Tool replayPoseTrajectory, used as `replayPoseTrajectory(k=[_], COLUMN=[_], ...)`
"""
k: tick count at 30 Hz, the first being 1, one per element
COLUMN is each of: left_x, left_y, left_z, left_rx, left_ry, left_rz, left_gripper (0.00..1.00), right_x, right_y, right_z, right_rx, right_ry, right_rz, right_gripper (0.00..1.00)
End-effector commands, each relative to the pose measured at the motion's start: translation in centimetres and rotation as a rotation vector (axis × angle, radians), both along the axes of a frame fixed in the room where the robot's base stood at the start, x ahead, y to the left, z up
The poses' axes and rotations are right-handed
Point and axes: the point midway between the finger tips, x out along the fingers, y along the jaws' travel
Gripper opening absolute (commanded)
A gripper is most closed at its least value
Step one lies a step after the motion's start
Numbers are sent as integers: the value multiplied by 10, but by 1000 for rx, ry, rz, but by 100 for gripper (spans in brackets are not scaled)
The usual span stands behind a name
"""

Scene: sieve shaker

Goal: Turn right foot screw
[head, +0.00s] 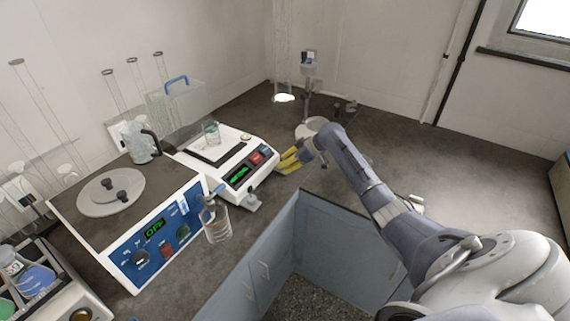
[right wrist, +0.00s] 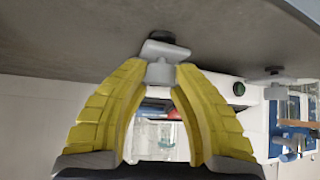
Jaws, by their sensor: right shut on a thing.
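A white balance (head: 258,181) with a green display stands on the dark bench. My right gripper (head: 286,161), with yellow fingers, is at its right front corner, low by the bench. In the right wrist view the gripper (right wrist: 160,72) has its two fingertips closed on the grey right foot screw (right wrist: 165,50), one on each side. The screw shows a flat winged head between and beyond the fingertips. In the head view the fingers hide this screw. The left foot screw (head: 253,201) shows at the balance's front. My left gripper is not in view.
A blue-fronted hotplate (head: 160,240) reading OFF stands left of the balance, with a glass bottle (head: 215,222) close to its right side. A glass beaker (head: 211,132) is on the balance. A stand (head: 308,95) is behind. The bench to the right is mostly clear.

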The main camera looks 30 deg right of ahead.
Motion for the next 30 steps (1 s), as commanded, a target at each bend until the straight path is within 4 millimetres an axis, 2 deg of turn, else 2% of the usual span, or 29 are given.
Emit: replayPoseTrajectory(k=[8,30], left_x=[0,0], left_y=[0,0], left_z=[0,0], left_rx=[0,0], left_ry=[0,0], left_rz=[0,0], left_gripper=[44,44], right_x=[-1,0], right_y=[0,2], right_z=[-1,0], right_rx=[-4,0], right_ry=[1,-1], right_rz=[-114,-664], right_gripper=[0,0])
